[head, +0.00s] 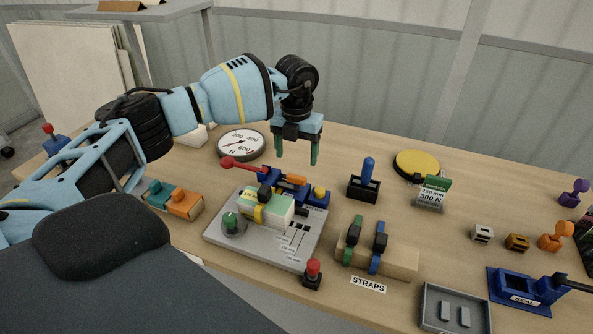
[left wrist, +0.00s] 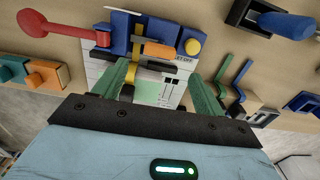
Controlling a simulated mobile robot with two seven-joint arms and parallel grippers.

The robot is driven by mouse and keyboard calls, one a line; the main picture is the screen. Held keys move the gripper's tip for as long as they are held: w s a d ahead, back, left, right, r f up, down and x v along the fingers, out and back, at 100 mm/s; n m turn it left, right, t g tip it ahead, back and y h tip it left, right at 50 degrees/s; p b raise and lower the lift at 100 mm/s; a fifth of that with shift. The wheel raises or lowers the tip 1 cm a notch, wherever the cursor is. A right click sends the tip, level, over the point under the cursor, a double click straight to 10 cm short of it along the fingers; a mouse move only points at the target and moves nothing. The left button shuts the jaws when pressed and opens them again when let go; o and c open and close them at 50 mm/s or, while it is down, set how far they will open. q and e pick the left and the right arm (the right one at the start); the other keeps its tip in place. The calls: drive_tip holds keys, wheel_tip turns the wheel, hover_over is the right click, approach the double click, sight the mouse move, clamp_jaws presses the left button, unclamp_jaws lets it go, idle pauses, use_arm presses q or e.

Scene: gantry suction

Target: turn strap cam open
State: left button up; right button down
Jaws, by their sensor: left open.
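A grey board (head: 262,257) on the bench carries a pale package (head: 270,209) with a yellow strap (head: 258,214) around it. Behind the package is a blue tensioner (head: 265,186) with a red-knobbed lever (head: 236,163) pointing left, an orange part (head: 294,179) and a yellow knob (head: 320,193). No part is clearly labelled as the strap cam. My left gripper (head: 296,153) is open and empty above and behind the tensioner, pointing down. The left wrist view shows the orange part (left wrist: 159,50) beyond its two green fingers, touching neither. My right gripper is not in view.
A round dial (head: 242,143) lies behind left. A blue-handled lever block (head: 366,182) stands to the right, near a yellow disc (head: 416,164). A strap stand (head: 400,262), a red-knobbed post (head: 312,274) and a grey tray (head: 455,310) are nearer the front.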

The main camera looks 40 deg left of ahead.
sight(297, 176)
use_arm(q)
wheel_tip(297, 176, down, 7)
drive_tip(key=shift+w+f, duration=0.1)
idle(0.3)
drive_tip(key=c, duration=1)
